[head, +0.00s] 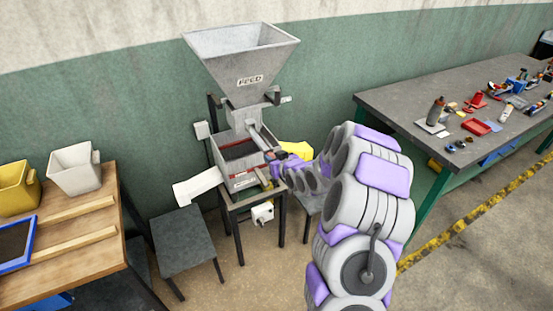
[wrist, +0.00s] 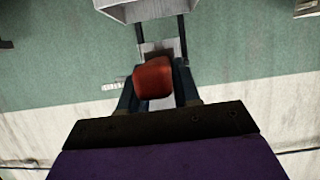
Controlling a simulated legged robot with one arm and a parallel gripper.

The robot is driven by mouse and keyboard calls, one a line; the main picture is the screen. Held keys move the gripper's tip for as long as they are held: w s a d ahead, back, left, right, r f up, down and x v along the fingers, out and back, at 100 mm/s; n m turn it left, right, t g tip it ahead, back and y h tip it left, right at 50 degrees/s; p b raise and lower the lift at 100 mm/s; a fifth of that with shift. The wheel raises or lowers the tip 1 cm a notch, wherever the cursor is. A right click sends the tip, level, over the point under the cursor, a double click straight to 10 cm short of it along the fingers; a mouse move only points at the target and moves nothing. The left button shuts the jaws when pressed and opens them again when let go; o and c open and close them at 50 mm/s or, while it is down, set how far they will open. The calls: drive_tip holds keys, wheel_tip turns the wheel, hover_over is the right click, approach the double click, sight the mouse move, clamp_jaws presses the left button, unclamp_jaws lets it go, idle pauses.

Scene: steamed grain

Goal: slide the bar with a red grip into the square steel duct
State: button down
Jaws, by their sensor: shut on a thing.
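The red grip (wrist: 153,76) of the bar sits between the two dark fingers of my gripper (wrist: 156,90) in the wrist view. In the head view my gripper (head: 272,157) is at the front right of the feeder machine, shut on the bar's end. The light grey bar (head: 262,136) slants from my gripper up and left toward the square steel duct (head: 243,117) below the hopper. The duct also shows beyond the red grip in the wrist view (wrist: 160,46). Whether the bar's far end is inside the duct or only against it I cannot tell.
The grey FEED hopper (head: 240,58) stands above the duct. A red-trimmed box (head: 240,172) and a white chute (head: 197,187) are below. A wooden bench (head: 75,240) with bins is at left. A grey workbench (head: 400,108) with tools is at right.

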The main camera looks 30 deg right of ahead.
sight(271, 152)
drive_tip(key=shift+w+a+r, duration=0.1)
drive_tip(key=shift+w+r, duration=0.05)
drive_tip(key=shift+w, duration=0.1)
drive_tip(key=shift+w+d, duration=0.2)
drive_tip(key=shift+d, duration=0.1)
drive_tip(key=shift+w+a, duration=0.2)
drive_tip(key=shift+a, duration=0.05)
drive_tip(key=shift+w+d+p, duration=0.55)
drive_tip(key=shift+w+d, duration=0.15)
drive_tip(key=shift+w, duration=0.05)
drive_tip(key=shift+w+a, duration=0.25)
drive_tip(key=shift+a, duration=0.15)
idle(0.5)
